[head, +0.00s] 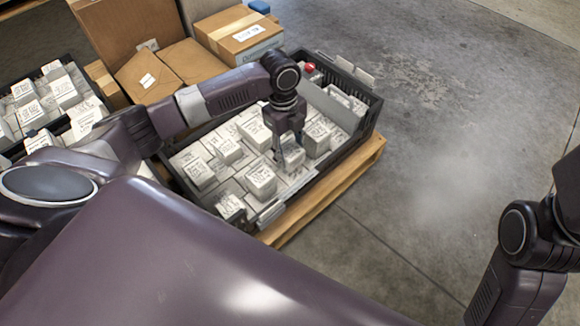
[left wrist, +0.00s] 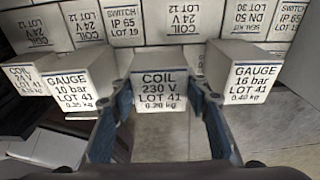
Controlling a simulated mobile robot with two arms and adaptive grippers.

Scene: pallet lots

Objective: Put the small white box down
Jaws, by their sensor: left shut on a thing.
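The small white box (left wrist: 160,97) reads COIL 230 V LOT 41 in the left wrist view, with its label facing the camera. My left gripper (left wrist: 161,92) is shut on it, one blue finger at each side. In the head view the left gripper (head: 287,142) points down over the right part of a black crate (head: 364,128), with the small white box (head: 293,158) at its fingertips. I cannot tell whether the box's underside touches anything. My right arm shows at the right edge of the head view, but its gripper is out of frame.
Several similar white boxes fill much of the crate, including GAUGE 10 bar (left wrist: 78,85) and GAUGE 16 bar (left wrist: 248,83) at either side. The crate sits on a wooden pallet (head: 330,198). Cardboard boxes (head: 240,35) stand behind. The concrete floor to the right is clear.

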